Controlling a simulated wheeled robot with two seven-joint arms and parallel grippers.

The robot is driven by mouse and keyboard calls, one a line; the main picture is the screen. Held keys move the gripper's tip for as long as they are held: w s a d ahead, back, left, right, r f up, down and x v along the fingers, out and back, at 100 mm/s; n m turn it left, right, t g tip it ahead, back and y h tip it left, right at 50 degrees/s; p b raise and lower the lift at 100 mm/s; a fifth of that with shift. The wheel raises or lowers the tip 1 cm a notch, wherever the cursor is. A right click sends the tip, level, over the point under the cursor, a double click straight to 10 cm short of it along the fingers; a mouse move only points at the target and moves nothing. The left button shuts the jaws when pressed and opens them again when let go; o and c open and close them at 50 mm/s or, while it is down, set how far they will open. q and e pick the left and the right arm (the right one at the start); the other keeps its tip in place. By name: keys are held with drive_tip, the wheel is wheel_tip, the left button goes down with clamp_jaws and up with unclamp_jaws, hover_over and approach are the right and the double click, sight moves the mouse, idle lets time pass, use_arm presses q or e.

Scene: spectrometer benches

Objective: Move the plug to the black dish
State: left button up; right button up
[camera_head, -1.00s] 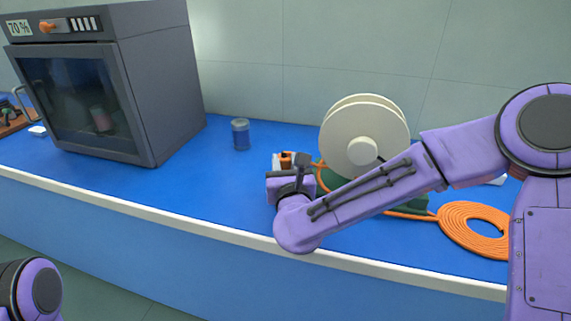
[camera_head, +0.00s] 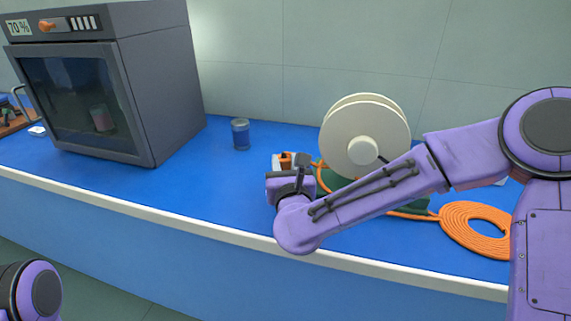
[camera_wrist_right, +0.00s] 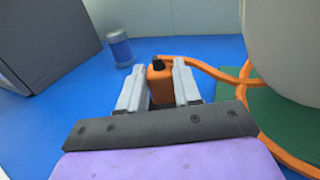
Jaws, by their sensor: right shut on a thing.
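The orange plug (camera_wrist_right: 160,84) with a black tip is between the fingers of my right gripper (camera_wrist_right: 159,88) in the right wrist view. The gripper is shut on it. An orange cable runs from the plug toward the spool. In the head view the plug (camera_head: 285,160) shows as a small orange patch just beyond my right gripper (camera_head: 283,165), low over the blue bench. My left gripper is out of view; only part of my left arm shows at the lower left. I see no black dish in either view.
A blue jar (camera_head: 240,134) and a grey oven (camera_head: 150,90) stand to the left.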

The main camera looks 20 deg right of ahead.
drive_tip(key=shift+f+b, duration=0.7)
drive_tip(key=shift+f, duration=0.05)
drive_tip(key=o, duration=0.8)
drive_tip(key=shift+c, duration=0.2)
